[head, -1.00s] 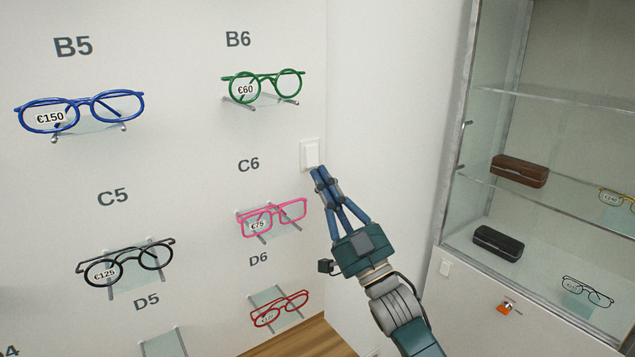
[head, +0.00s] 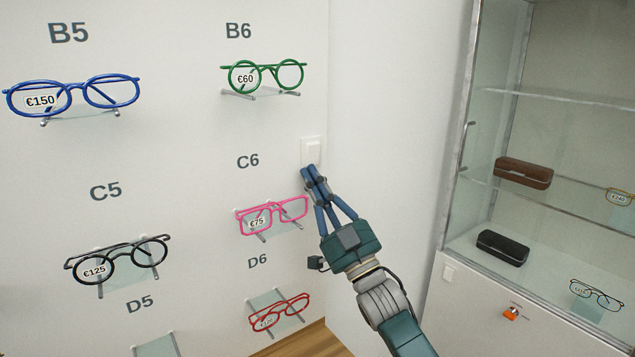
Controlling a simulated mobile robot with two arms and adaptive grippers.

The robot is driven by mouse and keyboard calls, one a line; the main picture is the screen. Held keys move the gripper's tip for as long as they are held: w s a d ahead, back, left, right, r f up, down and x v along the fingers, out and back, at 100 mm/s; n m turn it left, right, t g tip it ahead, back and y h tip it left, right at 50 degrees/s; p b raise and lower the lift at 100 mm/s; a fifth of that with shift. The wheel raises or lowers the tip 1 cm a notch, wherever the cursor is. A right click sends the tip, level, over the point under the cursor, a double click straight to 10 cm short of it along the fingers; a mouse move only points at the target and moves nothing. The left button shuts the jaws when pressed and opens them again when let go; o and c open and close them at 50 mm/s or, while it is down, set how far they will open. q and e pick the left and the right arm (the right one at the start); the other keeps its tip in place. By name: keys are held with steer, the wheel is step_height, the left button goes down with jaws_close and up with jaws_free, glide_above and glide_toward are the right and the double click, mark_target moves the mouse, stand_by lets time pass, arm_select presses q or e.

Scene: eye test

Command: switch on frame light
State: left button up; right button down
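A white light switch (head: 311,150) is on the white wall, right of the labels B6 and C6, near the corner. My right gripper (head: 311,171) has its blue fingers drawn together, with nothing seen between them. Its fingertips are at the lower edge of the switch; I cannot tell whether they touch it. My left gripper is not in view.
Pink glasses (head: 272,216) on a wall holder are close left of my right gripper. Green glasses (head: 263,77), blue glasses (head: 72,95), black glasses (head: 117,260) and red glasses (head: 279,312) also hang there. The glass cabinet (head: 470,150) holds a brown case (head: 523,173) and a black case (head: 502,247).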

steer(key=shift+s+d+r, duration=0.1)
steer(key=shift+s+d, duration=0.05)
steer(key=shift+s, duration=0.05)
steer(key=v, duration=1.2)
